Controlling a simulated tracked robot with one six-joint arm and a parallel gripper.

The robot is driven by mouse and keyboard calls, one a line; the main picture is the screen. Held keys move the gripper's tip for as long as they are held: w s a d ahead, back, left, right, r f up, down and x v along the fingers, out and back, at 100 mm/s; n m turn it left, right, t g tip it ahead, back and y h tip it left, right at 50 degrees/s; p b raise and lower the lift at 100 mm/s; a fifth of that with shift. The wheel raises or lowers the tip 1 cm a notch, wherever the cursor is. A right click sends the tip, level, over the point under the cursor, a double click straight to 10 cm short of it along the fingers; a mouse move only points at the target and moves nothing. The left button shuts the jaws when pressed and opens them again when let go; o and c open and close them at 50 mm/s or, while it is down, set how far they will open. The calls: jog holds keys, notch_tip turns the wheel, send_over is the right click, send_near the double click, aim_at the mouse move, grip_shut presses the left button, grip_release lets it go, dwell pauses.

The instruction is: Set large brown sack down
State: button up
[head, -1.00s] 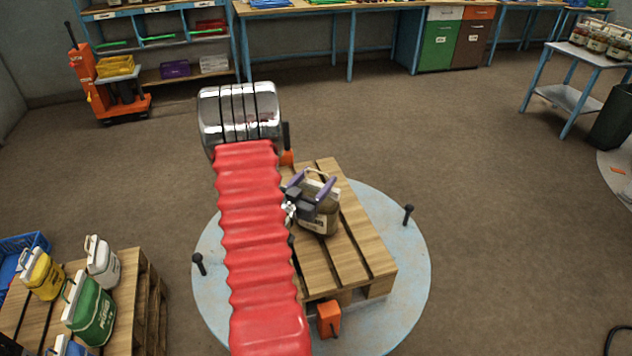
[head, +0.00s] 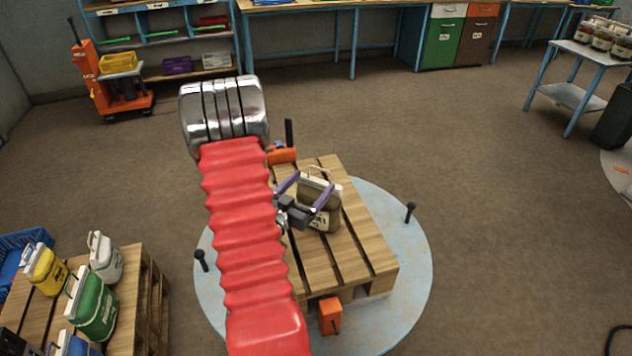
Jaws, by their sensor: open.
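The large brown sack (head: 322,216) stands upright on the wooden pallet (head: 355,262), with a pale top band and a handle loop above it. The pallet rests on a round pale-blue plate (head: 408,275). My gripper (head: 307,184) is open, its two purple fingers spread at the sack's left side near the top. The fingers overlap the sack in the picture; whether they touch it I cannot tell. Part of the sack's left side is hidden behind the gripper.
Black-knobbed posts (head: 410,211) stand on the plate's edge, and an orange block (head: 330,315) sits at the pallet's front.

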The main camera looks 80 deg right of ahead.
jog(key=v, duration=0.7)
jog(key=shift+a, duration=0.1)
dwell(0.5)
jog(key=shift+w, duration=0.1)
